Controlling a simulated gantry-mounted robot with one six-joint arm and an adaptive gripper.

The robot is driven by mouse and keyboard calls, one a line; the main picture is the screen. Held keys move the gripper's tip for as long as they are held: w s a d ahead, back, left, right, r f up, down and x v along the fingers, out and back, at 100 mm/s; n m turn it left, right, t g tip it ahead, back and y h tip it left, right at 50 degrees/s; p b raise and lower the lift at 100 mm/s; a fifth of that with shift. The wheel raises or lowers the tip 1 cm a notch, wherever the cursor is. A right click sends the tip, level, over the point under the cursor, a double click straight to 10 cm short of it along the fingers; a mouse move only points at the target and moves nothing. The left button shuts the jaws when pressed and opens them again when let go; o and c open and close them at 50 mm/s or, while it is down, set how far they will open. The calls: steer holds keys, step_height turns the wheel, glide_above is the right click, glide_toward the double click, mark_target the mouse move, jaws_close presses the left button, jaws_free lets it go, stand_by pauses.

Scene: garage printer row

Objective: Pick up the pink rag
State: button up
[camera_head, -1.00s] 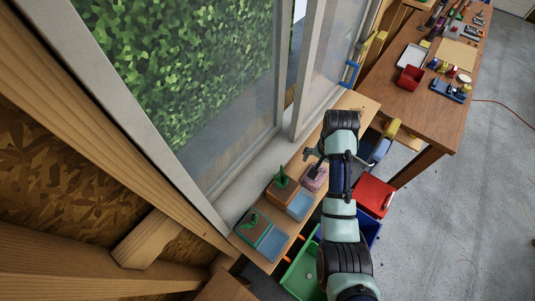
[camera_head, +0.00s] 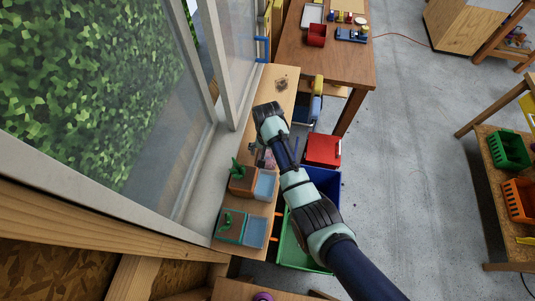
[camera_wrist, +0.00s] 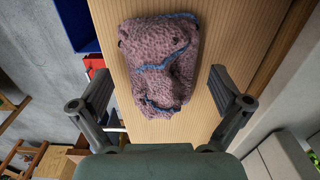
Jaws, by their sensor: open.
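The pink rag (camera_wrist: 160,62) is a folded, knitted-looking bundle with blue edging. It lies on the narrow wooden shelf (camera_wrist: 215,25) under the window. In the wrist view my gripper (camera_wrist: 160,80) is open, with one finger on each side of the rag's lower part. The fingers look apart from the cloth; their height above it is hard to tell. In the head view only a small pinkish part of the rag (camera_head: 270,158) shows, and my arm hides most of the gripper.
Two planters, one brown (camera_head: 243,182) and one teal (camera_head: 231,226), stand on the shelf nearer the camera. The window frame (camera_head: 225,60) borders its left side. A red box (camera_head: 323,149), a blue bin (camera_head: 327,181) and a green bin (camera_head: 290,251) are on the right.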

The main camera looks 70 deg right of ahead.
steer(key=shift+c, duration=0.3)
steer(key=c, duration=1.1)
steer(key=shift+r, duration=0.1)
step_height(320, 180, up, 20)
steer(key=p, duration=1)
